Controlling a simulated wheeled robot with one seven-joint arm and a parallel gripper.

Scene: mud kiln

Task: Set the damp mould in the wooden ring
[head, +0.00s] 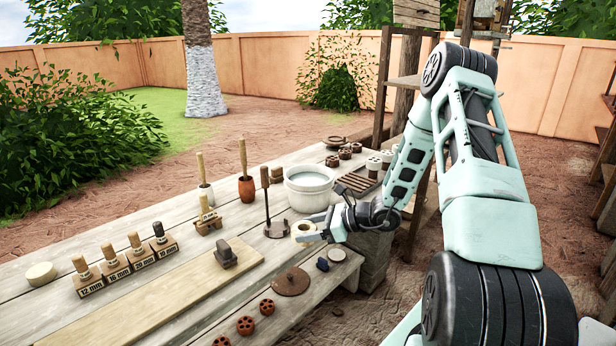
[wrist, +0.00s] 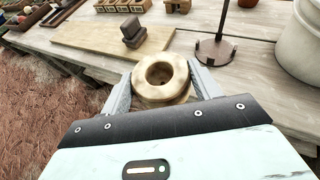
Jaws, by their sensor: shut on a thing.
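My gripper (head: 308,228) is shut on a pale, round, ring-shaped piece (head: 303,231) with a hole through its middle. In the wrist view the piece (wrist: 160,77) sits between both fingers, hole facing up, with a yellower part under its rim. I cannot tell whether it is the damp mould or the wooden ring, or whether it touches the bench.
A dark upright stand (head: 276,229) and a white tub (head: 309,188) are close behind my gripper. A board (head: 155,300) with a dark block (head: 224,257) lies left.

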